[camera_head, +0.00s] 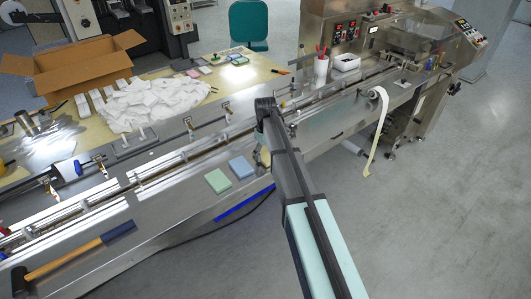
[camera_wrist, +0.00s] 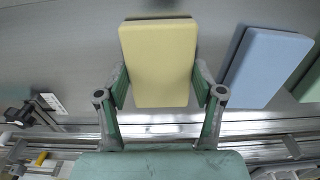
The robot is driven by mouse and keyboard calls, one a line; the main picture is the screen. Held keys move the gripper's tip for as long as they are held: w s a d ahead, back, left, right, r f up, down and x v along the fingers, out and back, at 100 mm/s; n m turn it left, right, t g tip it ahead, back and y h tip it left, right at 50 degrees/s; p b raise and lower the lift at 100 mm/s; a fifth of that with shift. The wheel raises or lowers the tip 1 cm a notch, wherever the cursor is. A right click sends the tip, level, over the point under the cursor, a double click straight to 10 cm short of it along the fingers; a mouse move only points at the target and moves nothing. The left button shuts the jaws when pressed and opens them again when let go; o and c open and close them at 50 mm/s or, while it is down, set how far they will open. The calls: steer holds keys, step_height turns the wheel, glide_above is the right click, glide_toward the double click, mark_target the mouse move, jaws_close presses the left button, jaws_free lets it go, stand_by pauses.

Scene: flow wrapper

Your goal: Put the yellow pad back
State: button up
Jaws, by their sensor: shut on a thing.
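The yellow pad (camera_wrist: 158,62) is a flat rectangular block, seen in the wrist view between the two fingers of my gripper (camera_wrist: 160,90). The fingers are shut on its left and right sides. A dark shadow shows at its far edge; I cannot tell whether it touches the steel surface. In the head view, my arm hides most of the gripper and the pad. The blue pad (camera_head: 241,167) lies on the steel table (camera_head: 180,215) to the left of my arm, and it also shows in the wrist view (camera_wrist: 265,66), right of the yellow pad.
A green pad (camera_head: 217,181) lies left of the blue one. A hammer (camera_head: 75,257) lies at the table's left front. A cardboard box (camera_head: 80,68) and white wrappers (camera_head: 150,100) are behind the conveyor rail. A red-handled tool cup (camera_head: 320,68) stands farther right.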

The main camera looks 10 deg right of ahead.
mark_target(266, 154)
steer(key=shift+f, duration=0.2)
steer(key=o, duration=1.3)
steer(key=shift+r, duration=0.1)
step_height(266, 154, up, 12)
steer(key=b, duration=0.3)
steer(key=shift+r+b, duration=0.15)
steer(key=shift+b, duration=0.15)
